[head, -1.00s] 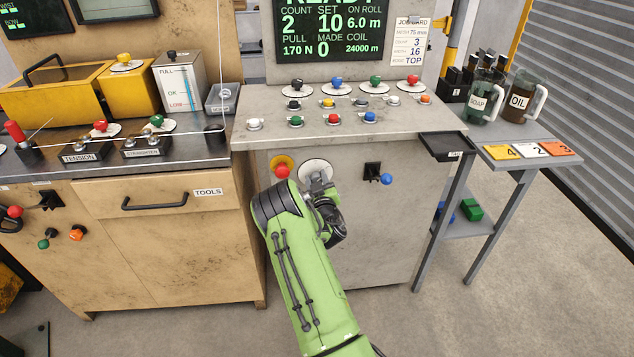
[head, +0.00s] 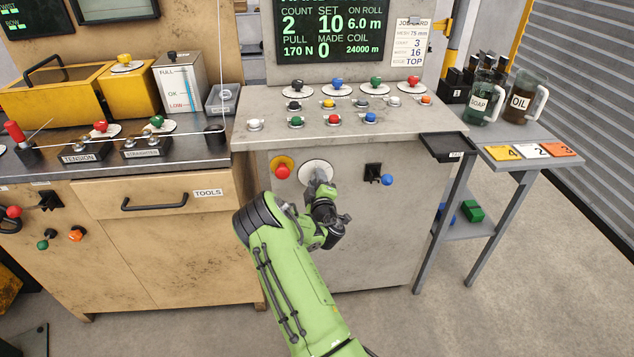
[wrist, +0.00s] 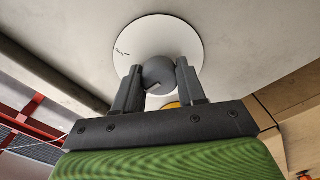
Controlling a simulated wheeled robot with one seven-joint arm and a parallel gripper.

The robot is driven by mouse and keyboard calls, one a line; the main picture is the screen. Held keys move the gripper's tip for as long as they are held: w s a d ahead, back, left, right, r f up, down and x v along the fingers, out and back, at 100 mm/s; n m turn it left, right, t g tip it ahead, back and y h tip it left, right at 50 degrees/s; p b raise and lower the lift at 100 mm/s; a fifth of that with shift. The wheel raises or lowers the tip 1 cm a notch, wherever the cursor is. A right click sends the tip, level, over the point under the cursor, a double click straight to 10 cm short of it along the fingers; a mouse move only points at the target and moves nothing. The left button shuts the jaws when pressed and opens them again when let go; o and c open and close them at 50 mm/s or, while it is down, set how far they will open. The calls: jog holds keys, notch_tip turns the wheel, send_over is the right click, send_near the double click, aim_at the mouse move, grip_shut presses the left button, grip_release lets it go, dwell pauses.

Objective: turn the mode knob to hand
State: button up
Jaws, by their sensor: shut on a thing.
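The mode knob (wrist: 157,72) is a grey round knob in front of a white round dial plate (wrist: 150,38). My gripper (wrist: 158,80) is shut on the knob, with one dark finger on each side of it in the wrist view. A small dark mark shows on the plate's left part; I cannot read it. In the head view the dial plate (head: 316,165) is on the grey cabinet front, and my gripper (head: 318,178) reaches it from below. My wrist hides much of the knob there, so its pointing direction is not clear.
A red push button on a yellow disc (head: 282,171) is just left of the dial. A blue-tipped lever (head: 386,179) is to the right. The grey control panel (head: 345,136) juts out above. The floor below right is clear.

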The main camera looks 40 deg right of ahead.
jog(key=shift+n, duration=0.3)
jog(key=o, duration=1)
jog(key=shift+o, duration=0.2)
jog(key=b+v, duration=0.4)
jog(key=v, duration=1.1)
jog(key=shift+s+a, duration=0.25)
